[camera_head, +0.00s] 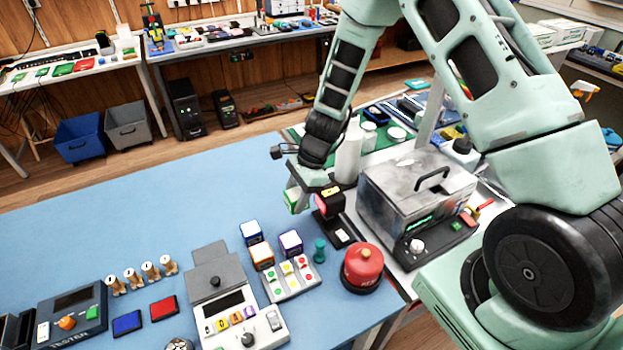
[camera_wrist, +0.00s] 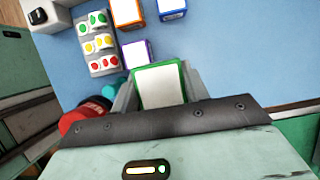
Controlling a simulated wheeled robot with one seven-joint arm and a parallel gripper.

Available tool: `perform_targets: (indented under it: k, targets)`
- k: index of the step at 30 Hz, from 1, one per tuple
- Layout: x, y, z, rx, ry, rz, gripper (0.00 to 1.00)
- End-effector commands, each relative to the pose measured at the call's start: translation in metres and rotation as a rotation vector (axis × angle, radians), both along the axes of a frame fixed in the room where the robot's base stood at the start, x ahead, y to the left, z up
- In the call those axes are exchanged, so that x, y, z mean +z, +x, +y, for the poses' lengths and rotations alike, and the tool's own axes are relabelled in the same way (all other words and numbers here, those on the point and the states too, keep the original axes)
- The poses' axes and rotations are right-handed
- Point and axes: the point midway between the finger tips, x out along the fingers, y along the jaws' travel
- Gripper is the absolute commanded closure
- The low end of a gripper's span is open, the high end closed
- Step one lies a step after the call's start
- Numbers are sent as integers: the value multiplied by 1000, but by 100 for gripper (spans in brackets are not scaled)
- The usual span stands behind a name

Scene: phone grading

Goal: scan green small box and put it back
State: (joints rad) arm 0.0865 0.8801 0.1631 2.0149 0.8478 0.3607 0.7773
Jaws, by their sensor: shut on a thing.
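The green small box (camera_head: 293,202), with a white face and green edges, is held in my gripper (camera_head: 302,192). In the wrist view the green box (camera_wrist: 160,85) sits between the two grey fingers. My gripper is shut on it and holds it above the blue table, beside the scanner (camera_head: 329,202). The scanner is a dark stand with a red window and a yellow label. The gap between box and scanner looks small; I cannot tell how far apart they are in depth.
Blue (camera_head: 251,231), orange (camera_head: 262,256) and purple (camera_head: 290,242) small boxes stand near a button panel (camera_head: 292,281). A red round canister (camera_head: 362,267) and a metal machine (camera_head: 413,203) stand to the right. The blue table (camera_head: 120,220) is clear at the left.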

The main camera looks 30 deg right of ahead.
Motion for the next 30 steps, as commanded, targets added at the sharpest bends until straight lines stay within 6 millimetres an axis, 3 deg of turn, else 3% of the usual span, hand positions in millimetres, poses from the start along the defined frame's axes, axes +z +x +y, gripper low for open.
perform_targets:
  k: [18, 30]
  targets:
    - [-45, -1, 2, 2, 0, 0, 78]
    - [-46, -1, 2, 2, 0, 0, 78]
